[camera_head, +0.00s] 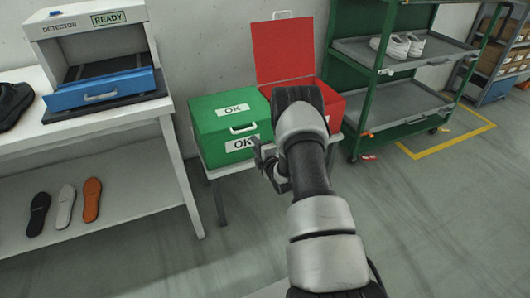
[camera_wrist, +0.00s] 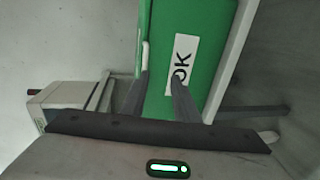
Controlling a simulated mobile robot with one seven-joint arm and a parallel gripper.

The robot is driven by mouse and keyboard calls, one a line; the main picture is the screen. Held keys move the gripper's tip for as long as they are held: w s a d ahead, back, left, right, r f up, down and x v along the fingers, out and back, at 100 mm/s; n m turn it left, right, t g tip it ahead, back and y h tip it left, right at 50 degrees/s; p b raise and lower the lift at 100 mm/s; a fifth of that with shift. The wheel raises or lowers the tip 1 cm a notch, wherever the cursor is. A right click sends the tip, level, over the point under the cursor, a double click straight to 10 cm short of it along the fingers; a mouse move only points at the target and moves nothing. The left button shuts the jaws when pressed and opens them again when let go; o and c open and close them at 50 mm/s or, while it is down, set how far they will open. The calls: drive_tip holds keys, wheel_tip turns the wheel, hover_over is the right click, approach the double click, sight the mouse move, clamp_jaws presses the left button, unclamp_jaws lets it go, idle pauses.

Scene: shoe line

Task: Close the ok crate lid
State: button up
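The green OK crate (camera_head: 214,146) stands on a small table. Its lid (camera_head: 205,112) lies down over the top, with an OK label and a white handle (camera_head: 243,129) near its front edge; no gap shows under it. My gripper (camera_head: 258,150) is in front of the crate's right front, partly hidden by my arm. In the wrist view my gripper (camera_wrist: 159,76) is open and empty, with its two dark fingers apart before the crate's green front and OK label (camera_wrist: 181,62). The white handle (camera_wrist: 145,56) shows by the left fingertip; I cannot tell whether they touch.
A red crate (camera_head: 333,105) with its lid (camera_head: 283,50) raised stands right of the green one, partly behind my arm. A detector bench (camera_head: 95,130) is at the left, and a green rack (camera_head: 390,105) with white shoes at the right. The floor in front is clear.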

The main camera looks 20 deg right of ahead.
drive_tip(key=p+v, duration=0.1)
drive_tip(key=v, duration=0.9)
drive_tip(key=shift+s+r+p, duration=0.2)
drive_tip(key=shift+r+p, duration=0.2)
drive_tip(key=w+r+m+g+h, duration=0.15)
drive_tip(key=w+r+m, duration=0.25)
drive_tip(key=r, duration=0.9)
drive_tip(key=s+a+r+m+g, duration=0.2)
drive_tip(key=s+a+r+m, duration=0.1)
drive_tip(key=r, duration=0.4)
drive_tip(key=s+a+r+m+g, duration=0.1)
drive_tip(key=s+a+r+m, duration=0.1)
drive_tip(key=s+a+r, duration=0.3)
drive_tip(key=s+a+r+m+g+y, duration=0.1)
drive_tip(key=s+a+r+m+g, duration=0.15)
drive_tip(key=s, duration=0.75)
drive_tip(key=s+a+r+m+g+p, duration=0.1)
drive_tip(key=s+a+r+m, duration=0.25)
drive_tip(key=s, duration=0.65)
drive_tip(key=s+a+r+m+g+y, duration=0.1)
drive_tip(key=s+a+r+m+g, duration=0.2)
drive_tip(key=s, duration=0.7)
wheel_tip(320, 180, up, 24)
drive_tip(key=t+p, duration=0.1)
drive_tip(key=p, duration=2.1)
drive_tip(key=shift+w+p, duration=0.3)
drive_tip(key=shift+p, duration=0.1)
